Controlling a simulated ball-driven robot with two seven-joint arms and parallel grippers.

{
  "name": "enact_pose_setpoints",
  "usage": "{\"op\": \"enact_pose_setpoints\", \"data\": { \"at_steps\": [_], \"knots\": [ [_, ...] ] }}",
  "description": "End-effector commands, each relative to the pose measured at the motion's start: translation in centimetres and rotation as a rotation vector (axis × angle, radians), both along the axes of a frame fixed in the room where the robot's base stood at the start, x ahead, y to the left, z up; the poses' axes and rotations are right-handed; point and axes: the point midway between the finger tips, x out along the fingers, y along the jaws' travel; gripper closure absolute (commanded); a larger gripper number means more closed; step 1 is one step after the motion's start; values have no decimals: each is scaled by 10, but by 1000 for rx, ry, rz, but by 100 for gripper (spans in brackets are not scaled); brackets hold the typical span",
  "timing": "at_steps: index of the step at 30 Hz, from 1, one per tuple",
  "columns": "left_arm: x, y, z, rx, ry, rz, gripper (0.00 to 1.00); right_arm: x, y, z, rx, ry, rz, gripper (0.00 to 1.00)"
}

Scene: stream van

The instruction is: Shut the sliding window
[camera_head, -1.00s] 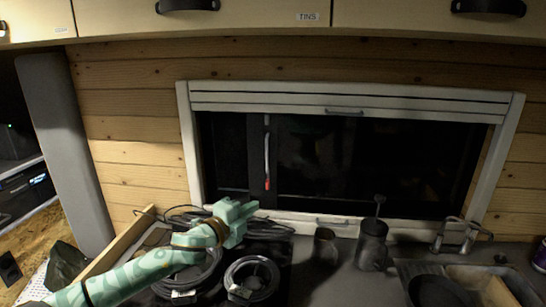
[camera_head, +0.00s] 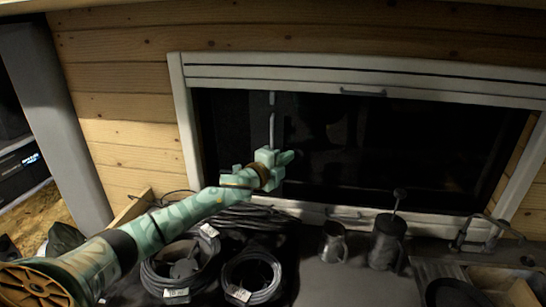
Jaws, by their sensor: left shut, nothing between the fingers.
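The sliding window (camera_head: 400,150) is a dark opening in a white frame (camera_head: 182,130) on the wood wall. A dark upright edge with a slim grey vertical handle (camera_head: 272,125) stands in its left part. I cannot tell how far the pane stands open, as everything behind the frame is dark. My left gripper (camera_head: 292,157) is mint green, shut and empty. It is in front of the handle's lower end, hides it, and points to the right. I cannot tell whether it touches the handle. My right gripper is not in view.
Coiled black cables (camera_head: 250,278) lie on the counter below my left arm. A metal mug (camera_head: 334,245) and a French press (camera_head: 388,242) stand below the window. A rolled blind (camera_head: 360,75) tops the window.

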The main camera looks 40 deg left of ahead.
Motion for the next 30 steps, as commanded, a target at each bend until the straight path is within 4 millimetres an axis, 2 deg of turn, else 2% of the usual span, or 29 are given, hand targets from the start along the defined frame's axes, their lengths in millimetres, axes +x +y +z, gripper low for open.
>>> {"op": "enact_pose_setpoints", "data": {
  "at_steps": [3, 7, 23, 26, 30],
  "knots": [
    [-5, 20, -1, 3, 2, 3, 100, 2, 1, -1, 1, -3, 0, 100],
    [-8, 32, -1, 1, 2, 2, 100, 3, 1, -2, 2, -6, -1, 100],
    [-11, 41, 0, 0, 1, 1, 100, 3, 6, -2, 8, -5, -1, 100],
    [-15, 48, 0, 1, 1, 2, 100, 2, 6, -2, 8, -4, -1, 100],
    [-25, 71, -1, 2, 3, 5, 100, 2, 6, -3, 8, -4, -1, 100]
  ]
}}
